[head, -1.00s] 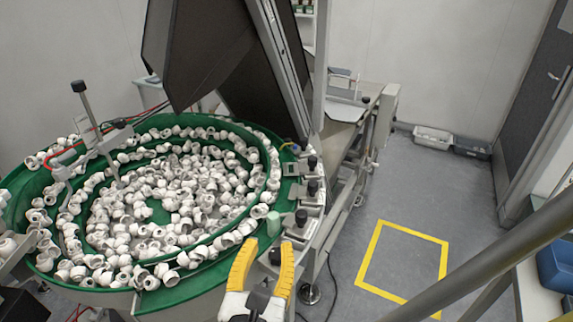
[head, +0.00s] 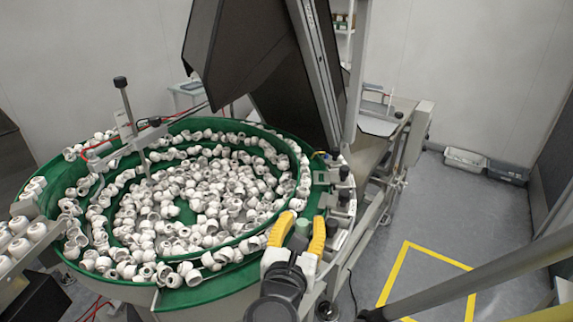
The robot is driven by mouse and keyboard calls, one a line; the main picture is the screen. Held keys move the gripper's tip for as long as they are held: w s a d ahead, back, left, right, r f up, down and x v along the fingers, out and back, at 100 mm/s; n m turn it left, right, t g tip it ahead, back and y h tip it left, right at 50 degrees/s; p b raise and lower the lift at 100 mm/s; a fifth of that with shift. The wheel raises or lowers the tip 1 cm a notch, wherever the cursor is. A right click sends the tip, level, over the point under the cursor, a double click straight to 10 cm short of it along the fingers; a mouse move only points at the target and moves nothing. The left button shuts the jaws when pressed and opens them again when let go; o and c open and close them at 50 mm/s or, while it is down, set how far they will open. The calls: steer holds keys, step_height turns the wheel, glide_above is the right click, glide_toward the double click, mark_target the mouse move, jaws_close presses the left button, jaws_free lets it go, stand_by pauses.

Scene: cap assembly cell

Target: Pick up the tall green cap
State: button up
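The tall green cap (head: 303,227) is pale green and stands at the front right rim of the green bowl feeder. My gripper (head: 300,228) has yellow fingers, which are spread with one on each side of the cap. The cap's top shows between the fingertips, and its lower part is partly hidden by the gripper. I cannot tell whether either finger touches it. The gripper looks open.
The green bowl (head: 200,296) is full of many white caps, some close to my left finger. Black-knobbed fixtures (head: 343,173) line the bowl's right edge. A dark hopper (head: 245,70) rises behind. Open floor with a yellow outline (head: 437,254) lies to the right.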

steer(key=shift+c, duration=0.5)
steer(key=c, duration=0.5)
steer(key=shift+r, duration=0.1)
